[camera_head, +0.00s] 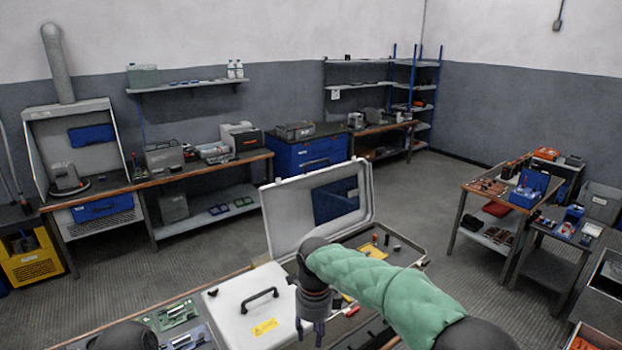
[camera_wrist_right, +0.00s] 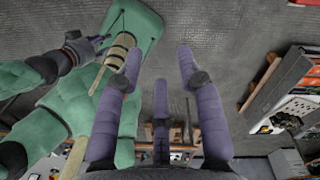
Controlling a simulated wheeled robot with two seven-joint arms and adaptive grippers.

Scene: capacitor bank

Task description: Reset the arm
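My right arm, in a green quilted sleeve, reaches in from the lower right in the head view. Its gripper (camera_head: 311,328) points down beside the white lidded box (camera_head: 250,303), with its fingers apart. In the right wrist view the purple fingers (camera_wrist_right: 160,75) are spread with nothing between them, so it is open and empty. Only a dark part of my left arm (camera_head: 125,336) shows at the bottom left of the head view. In the right wrist view, a dark part with small finger-like ends (camera_wrist_right: 88,45) beside green sleeves looks like my left gripper; its opening is unclear.
An open grey case (camera_head: 318,212) with a raised lid stands behind the white box. Circuit boards (camera_head: 178,313) lie left of the box. Workbenches (camera_head: 205,172) line the back wall. A tool table (camera_head: 505,195) stands at right. Open floor (camera_head: 425,225) lies between.

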